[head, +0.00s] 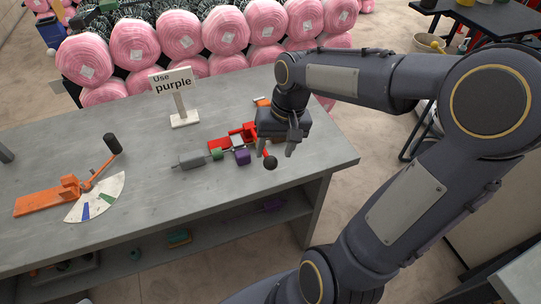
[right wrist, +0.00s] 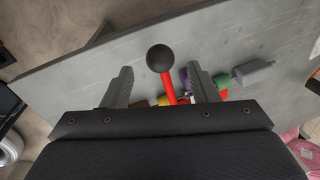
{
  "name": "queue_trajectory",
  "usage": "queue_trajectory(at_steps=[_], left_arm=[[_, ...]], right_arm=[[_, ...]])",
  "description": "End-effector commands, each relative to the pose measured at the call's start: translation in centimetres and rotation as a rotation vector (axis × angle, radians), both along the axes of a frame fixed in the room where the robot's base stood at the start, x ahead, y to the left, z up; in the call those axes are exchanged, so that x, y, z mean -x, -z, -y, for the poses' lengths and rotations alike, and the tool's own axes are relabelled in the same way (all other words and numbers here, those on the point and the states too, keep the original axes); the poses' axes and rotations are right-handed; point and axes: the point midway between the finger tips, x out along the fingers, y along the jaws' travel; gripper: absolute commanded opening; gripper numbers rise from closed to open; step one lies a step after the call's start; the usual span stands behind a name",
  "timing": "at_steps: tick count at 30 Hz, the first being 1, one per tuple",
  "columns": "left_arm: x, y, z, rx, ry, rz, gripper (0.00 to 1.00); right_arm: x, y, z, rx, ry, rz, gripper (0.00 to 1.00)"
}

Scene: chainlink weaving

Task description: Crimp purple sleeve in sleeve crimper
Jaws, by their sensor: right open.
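The red sleeve crimper (head: 222,142) sits on the grey table, partly hidden behind my right gripper. Its red lever ends in a black ball knob (head: 270,163). My right gripper (head: 277,152) is open and points down over the lever. In the right wrist view the lever (right wrist: 168,88) and black knob (right wrist: 160,58) show between the spread fingers (right wrist: 160,85), and I see no finger pressed on them. A purple block (head: 242,157), likely the sleeve, is at the crimper's near side; whether it is seated in the jaws I cannot tell. My left gripper is out of view.
A green piece (head: 217,153) and a grey block (head: 191,160) lie left of the purple block. A "Use purple" sign (head: 179,95) stands behind. An orange lever tool (head: 45,197) with a fan-shaped dial (head: 97,195) is at the left. Pink rolls (head: 134,40) stand beyond the table.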

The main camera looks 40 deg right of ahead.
Motion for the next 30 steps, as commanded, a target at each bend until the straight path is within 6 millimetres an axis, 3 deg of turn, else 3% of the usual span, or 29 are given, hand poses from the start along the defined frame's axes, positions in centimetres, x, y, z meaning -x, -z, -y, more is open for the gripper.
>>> queue_trajectory(at_steps=[3,9,21,30], left_arm=[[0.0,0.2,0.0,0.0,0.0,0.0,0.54],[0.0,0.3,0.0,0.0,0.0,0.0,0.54],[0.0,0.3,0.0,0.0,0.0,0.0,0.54],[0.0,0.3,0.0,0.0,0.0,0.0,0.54]], right_arm=[[-0.1,2.2,-0.4,0.0,-0.002,-0.004,0.54],[-0.4,4.8,-0.9,0.001,-0.002,-0.002,0.54],[-0.5,5.8,-1.1,0.002,-0.002,0.002,0.54],[-0.5,5.7,-1.0,0.002,-0.001,0.003,0.16]])
